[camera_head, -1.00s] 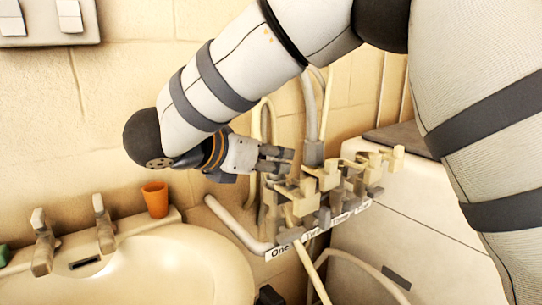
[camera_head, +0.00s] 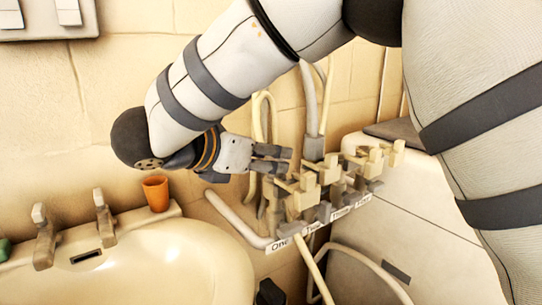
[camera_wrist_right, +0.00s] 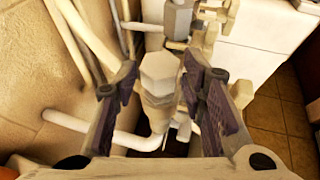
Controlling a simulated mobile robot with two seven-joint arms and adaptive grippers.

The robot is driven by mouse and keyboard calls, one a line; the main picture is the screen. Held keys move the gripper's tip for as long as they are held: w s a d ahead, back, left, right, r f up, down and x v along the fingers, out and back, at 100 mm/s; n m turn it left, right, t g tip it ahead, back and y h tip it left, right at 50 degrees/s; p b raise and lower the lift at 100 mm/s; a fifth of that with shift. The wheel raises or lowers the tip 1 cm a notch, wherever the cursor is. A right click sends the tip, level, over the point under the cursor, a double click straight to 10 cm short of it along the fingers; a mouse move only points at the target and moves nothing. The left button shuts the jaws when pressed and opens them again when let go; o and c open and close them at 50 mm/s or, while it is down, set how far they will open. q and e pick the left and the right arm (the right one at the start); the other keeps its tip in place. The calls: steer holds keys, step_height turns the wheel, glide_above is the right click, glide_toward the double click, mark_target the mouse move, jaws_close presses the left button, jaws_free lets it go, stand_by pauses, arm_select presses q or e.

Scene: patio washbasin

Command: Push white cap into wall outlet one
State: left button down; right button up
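A row of taps on the wall pipe carries labels, with wall outlet one (camera_head: 291,228) at the near left end by the label "One". My right gripper (camera_head: 288,160) is above and left of this row in the head view, pointing right. In the right wrist view, its two fingers (camera_wrist_right: 160,95) are spread apart. A pale hexagonal piece (camera_wrist_right: 158,72) shows between them, with gaps on both sides; I cannot tell if it is the white cap or part of the outlet. No separate white cap can be made out in the head view. My left gripper is not in view.
A washbasin (camera_head: 190,262) with two taps fills the lower left. An orange cup (camera_head: 155,194) stands on its back rim. A white appliance (camera_head: 425,215) stands right of the outlets. Hoses and pipes (camera_head: 313,110) run behind and below the outlets.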

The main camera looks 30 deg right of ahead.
steer(key=v, duration=0.9)
steer(key=shift+a, duration=0.2)
steer(key=shift+s, duration=0.1)
